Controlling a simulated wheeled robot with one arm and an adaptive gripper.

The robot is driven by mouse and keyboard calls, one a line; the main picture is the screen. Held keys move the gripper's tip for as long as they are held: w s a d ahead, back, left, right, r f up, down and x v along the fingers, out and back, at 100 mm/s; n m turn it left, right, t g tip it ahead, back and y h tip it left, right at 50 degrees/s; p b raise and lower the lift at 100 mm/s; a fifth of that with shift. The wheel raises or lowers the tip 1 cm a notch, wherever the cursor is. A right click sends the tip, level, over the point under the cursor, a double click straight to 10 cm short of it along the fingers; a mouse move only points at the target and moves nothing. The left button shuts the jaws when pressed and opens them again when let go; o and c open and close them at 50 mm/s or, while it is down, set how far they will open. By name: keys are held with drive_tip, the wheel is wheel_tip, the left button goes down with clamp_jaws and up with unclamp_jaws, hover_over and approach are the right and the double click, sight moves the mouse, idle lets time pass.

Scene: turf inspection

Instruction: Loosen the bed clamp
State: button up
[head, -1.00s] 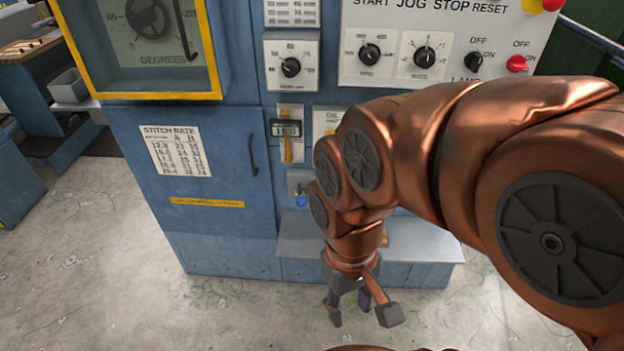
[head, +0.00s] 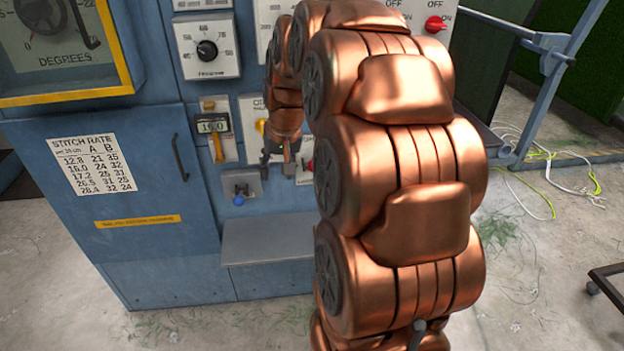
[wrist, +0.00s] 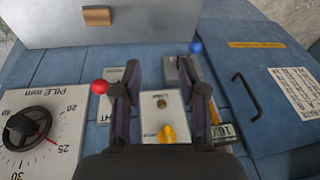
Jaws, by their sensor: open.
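I cannot read any label naming the bed clamp. A lever with a blue ball (head: 239,200) sits on a small grey plate low on the blue machine front; the blue ball also shows at the upper right of the wrist view (wrist: 195,47). A red ball (wrist: 100,87) is left of my fingers in the wrist view. A yellow knob (wrist: 167,133) sits on a pale plate between them. My gripper (wrist: 158,72) is open and empty in front of this panel. In the head view my gripper (head: 279,160) is partly hidden by my arm.
A grey ledge (head: 268,240) juts out below the controls. A digital readout (head: 213,126) and a cabinet door with a dark handle (head: 181,158) are to the left. A PILE dial (wrist: 28,128) shows in the wrist view. Cables (head: 548,170) lie on the floor at right.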

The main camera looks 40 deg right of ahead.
sight(313, 165)
drive_tip(key=d+f+m+b, duration=0.1)
drive_tip(key=d, duration=0.4)
drive_tip(key=w+d+f+m+h+b, duration=0.1)
drive_tip(key=d, duration=0.4)
drive_tip(key=w+d+f+t+b, duration=0.1)
drive_tip(key=d, duration=0.4)
drive_tip(key=shift+w+d+f+m+h, duration=0.25)
drive_tip(key=shift+f+m+h, duration=0.05)
drive_tip(key=shift+m, duration=0.1)
drive_tip(key=shift+x, duration=3.75)
drive_tip(key=shift+w, duration=0.15)
clamp_jaws()
drive_tip(key=shift+d+r+p, duration=0.1)
drive_tip(key=shift+p, duration=0.2)
